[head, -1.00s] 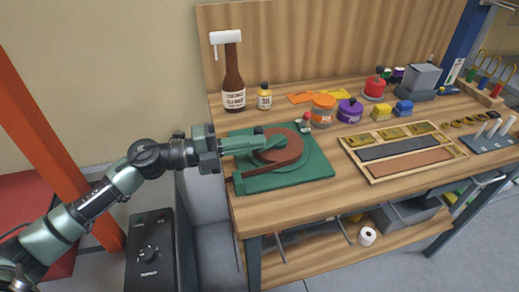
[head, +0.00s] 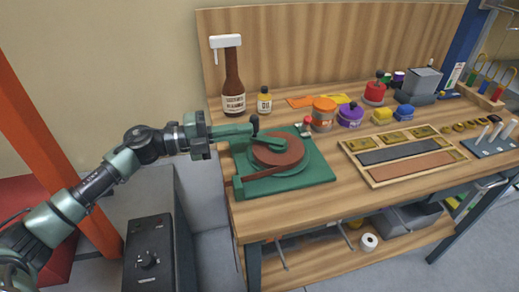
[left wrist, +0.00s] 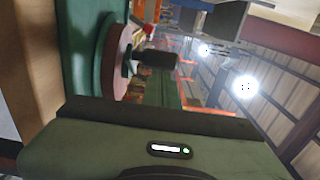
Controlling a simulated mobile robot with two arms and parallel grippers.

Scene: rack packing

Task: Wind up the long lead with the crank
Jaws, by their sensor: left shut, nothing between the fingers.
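The winder is a green base (head: 312,172) at the left end of the bench, with a reddish-brown round coil (head: 280,153) on it. A flat brown strip, apparently the lead (head: 260,174), runs from the coil to a green guide at the front left. The crank's dark knob (head: 254,122) stands up at the back left of the coil. My left gripper (head: 250,131) is shut with its fingertips at the knob, holding nothing. The left wrist view shows a dark knob (left wrist: 157,59) beside the coil (left wrist: 121,60). My right gripper is out of view.
A strip of bare bench lies along the front.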

